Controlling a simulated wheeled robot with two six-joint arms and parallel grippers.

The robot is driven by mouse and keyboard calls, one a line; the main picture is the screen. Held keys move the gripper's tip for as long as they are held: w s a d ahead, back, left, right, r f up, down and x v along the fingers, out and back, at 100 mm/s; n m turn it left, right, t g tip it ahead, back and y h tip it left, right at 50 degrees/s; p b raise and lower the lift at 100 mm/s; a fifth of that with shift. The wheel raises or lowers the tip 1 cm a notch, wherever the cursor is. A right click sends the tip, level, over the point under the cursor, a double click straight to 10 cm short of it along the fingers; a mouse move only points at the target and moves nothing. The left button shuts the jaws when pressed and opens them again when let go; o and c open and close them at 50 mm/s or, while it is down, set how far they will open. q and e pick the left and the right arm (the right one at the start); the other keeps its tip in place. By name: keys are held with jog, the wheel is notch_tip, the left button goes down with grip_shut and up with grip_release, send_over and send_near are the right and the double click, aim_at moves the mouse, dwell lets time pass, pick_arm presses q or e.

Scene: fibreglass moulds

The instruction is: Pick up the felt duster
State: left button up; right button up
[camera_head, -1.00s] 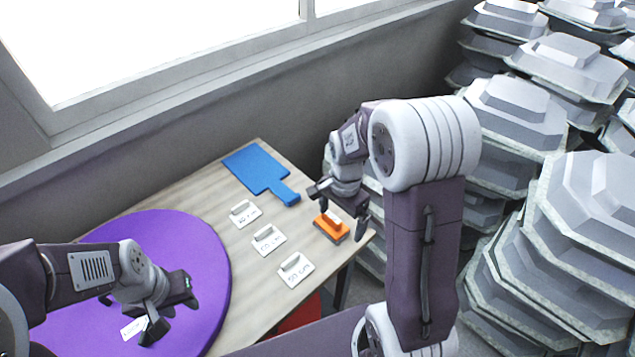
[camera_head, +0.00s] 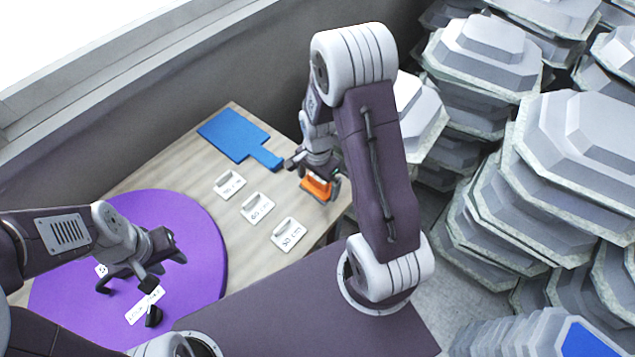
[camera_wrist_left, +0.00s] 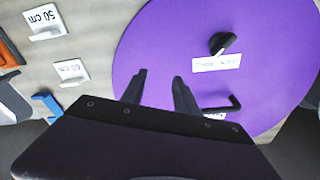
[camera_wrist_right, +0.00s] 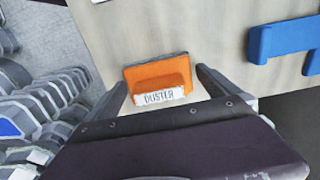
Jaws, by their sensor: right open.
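The felt duster is an orange block (camera_head: 317,188) near the right end of the wooden table. In the right wrist view the duster (camera_wrist_right: 160,76) has a raised orange grip with a white label reading DUSTER. My right gripper (camera_head: 313,178) is over it and partly hides it in the head view. In the right wrist view the open fingers (camera_wrist_right: 162,80) lie on either side of the duster, with small gaps; no grip shows. My left gripper (camera_head: 166,270) is open and empty above the purple disc (camera_head: 205,215), also in the left wrist view (camera_wrist_left: 159,78).
A blue paddle-shaped board (camera_head: 232,135) lies behind the duster. Several white labelled hook plates, such as the 50 cm one (camera_head: 289,235), lie left of it. Stacked grey moulds (camera_head: 480,60) fill the right side.

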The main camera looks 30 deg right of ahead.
jog(key=shift+s+d+f, duration=0.1)
jog(key=shift+s+f, duration=0.15)
jog(key=shift+f, duration=0.2)
jog(key=shift+w, duration=0.2)
jog(key=shift+c, duration=1.2)
jog(key=c, duration=0.9)
pick_arm(q)
jog(key=shift+s+d+r, duration=0.1)
pick_arm(e)
jog(key=shift+c, duration=0.2)
pick_arm(q)
jog(key=shift+f+b, duration=0.7)
jog(key=shift+f, duration=0.05)
pick_arm(e)
jog(key=r, duration=0.4)
jog(key=shift+s+d+r, duration=0.2)
jog(key=shift+s, duration=0.1)
pick_arm(q)
jog(key=shift+f+b, duration=0.65)
pick_arm(e)
jog(key=s+d+r, duration=0.4)
jog(key=s+r, duration=0.2)
jog(key=s, duration=0.4)
jog(key=shift+d+r, duration=0.3)
jog(key=shift+d, duration=0.1)
jog(key=shift+w, duration=0.1)
